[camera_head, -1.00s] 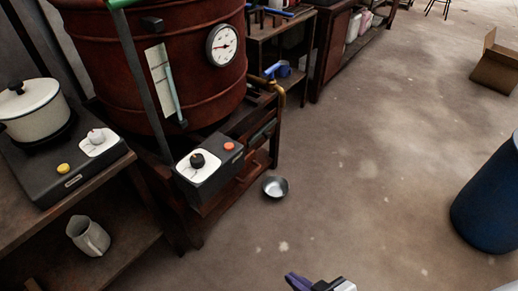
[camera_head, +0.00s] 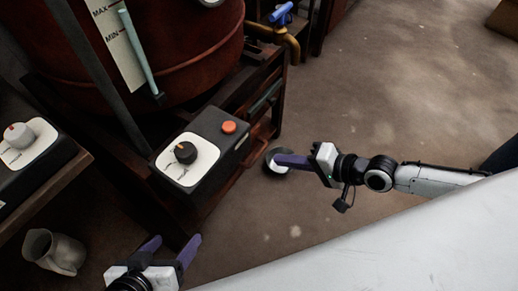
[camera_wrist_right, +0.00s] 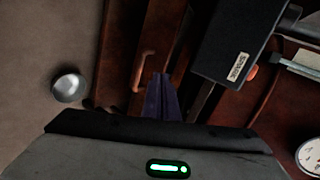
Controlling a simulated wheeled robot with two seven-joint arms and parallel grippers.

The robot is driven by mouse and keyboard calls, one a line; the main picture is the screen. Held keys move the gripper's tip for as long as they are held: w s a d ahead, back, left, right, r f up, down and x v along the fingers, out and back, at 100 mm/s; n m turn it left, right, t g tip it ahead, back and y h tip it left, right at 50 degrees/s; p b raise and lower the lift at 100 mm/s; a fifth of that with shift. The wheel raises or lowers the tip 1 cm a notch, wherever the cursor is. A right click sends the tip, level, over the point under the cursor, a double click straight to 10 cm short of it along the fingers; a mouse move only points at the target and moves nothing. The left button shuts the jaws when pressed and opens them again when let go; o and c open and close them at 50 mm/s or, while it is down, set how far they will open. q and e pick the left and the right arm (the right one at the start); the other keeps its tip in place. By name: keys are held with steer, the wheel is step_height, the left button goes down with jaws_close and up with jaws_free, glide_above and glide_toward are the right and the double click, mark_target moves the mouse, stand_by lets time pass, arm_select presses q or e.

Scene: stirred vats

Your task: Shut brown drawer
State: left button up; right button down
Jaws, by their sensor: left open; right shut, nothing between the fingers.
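The brown drawer front (camera_wrist_right: 160,35) shows in the right wrist view, with a copper-brown bar handle (camera_wrist_right: 142,72). In the head view its reddish-brown edge and handle (camera_head: 226,184) show low in the vat stand, partly hidden by the control box. How far it stands out is hard to tell. My right gripper (camera_head: 278,158) is shut and empty, to the right of the drawer. In the wrist view its purple fingers (camera_wrist_right: 163,97) overlap the drawer front just beside the handle; contact cannot be told. My left gripper (camera_head: 171,245) is open and empty at the bottom left.
The black control box (camera_head: 203,150) with a dial and orange button juts out above the drawer. A metal bowl (camera_wrist_right: 68,88) lies on the floor beside the stand.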

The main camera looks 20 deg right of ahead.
steer(key=w+d+m, duration=0.2)
steer(key=d, duration=0.2)
arm_select(q)
steer(key=shift+w+d+r+h+b, duration=0.2)
steer(key=shift+d+b, duration=0.25)
steer(key=shift+b, duration=0.3)
steer(key=shift+w+d+f+h+b, duration=0.1)
steer(key=shift+d+h+b, duration=0.15)
steer(key=shift+d+b, duration=0.4)
steer(key=shift+w+d+r+h+b, duration=0.15)
steer(key=shift+d+h+b, duration=0.15)
steer(key=shift+b, duration=0.55)
arm_select(e)
glide_above(259, 139)
steer(key=s+a, duration=0.1)
steer(key=s, duration=0.3)
steer(key=shift+h, duration=0.4)
steer(key=shift+s+a+f, duration=0.1)
steer(key=shift+a+f, duration=0.05)
steer(key=shift+f, duration=2.4)
